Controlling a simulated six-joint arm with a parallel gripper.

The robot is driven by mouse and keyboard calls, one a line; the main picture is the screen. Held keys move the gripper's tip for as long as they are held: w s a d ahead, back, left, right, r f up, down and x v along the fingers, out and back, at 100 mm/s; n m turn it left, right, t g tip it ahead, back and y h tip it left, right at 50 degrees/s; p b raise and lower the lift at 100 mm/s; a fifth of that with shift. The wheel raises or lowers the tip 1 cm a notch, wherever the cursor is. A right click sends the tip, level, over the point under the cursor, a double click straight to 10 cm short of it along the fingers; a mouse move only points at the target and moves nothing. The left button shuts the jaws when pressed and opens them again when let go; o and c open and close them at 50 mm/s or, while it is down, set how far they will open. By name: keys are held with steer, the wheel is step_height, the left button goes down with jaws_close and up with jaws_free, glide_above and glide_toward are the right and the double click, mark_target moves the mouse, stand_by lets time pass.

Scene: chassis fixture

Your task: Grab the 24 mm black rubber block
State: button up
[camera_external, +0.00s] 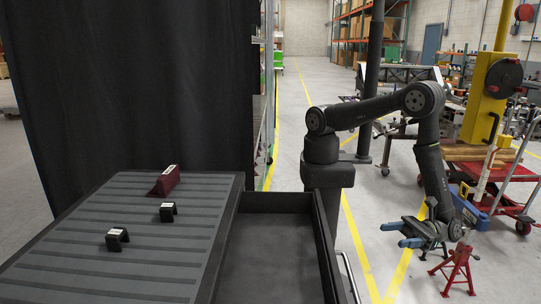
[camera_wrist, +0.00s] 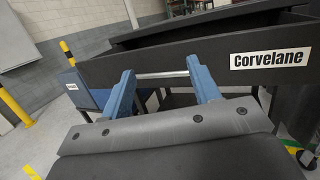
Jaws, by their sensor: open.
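Two small black blocks with white labels stand on the ribbed dark mat. One black block (camera_external: 167,213) is near the middle of the mat; the other black block (camera_external: 116,241) is nearer the left front. The labels are too small to read, so I cannot tell which is the 24 mm one. My gripper (camera_external: 391,235) is open and empty, with blue fingers, out to the right of the workbench and well away from both blocks. The wrist view shows its two fingers (camera_wrist: 160,68) apart, with no block in sight.
A dark red block (camera_external: 167,181) stands at the back of the ribbed mat (camera_external: 70,265). An empty dark tray (camera_external: 270,262) with raised walls lies between the mat and my arm. A red stand (camera_external: 459,270) is on the floor close to my gripper.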

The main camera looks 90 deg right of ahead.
step_height(320, 180, up, 30)
steer(key=r, duration=0.1)
steer(key=m+g+h, duration=0.7)
steer(key=m+g, duration=1.2)
steer(key=m, duration=0.2)
glide_above(167, 205)
steer(key=f, duration=1.7)
steer(key=shift+d+f, duration=0.2)
steer(key=shift+d, duration=0.05)
steer(key=shift+a+f, duration=0.15)
steer(key=shift+f, duration=1.4)
steer(key=shift+a+f, duration=0.15)
steer(key=shift+f, duration=1.4)
steer(key=c, duration=1.1)
steer(key=shift+o, duration=0.2)
steer(key=shift+r, duration=0.1)
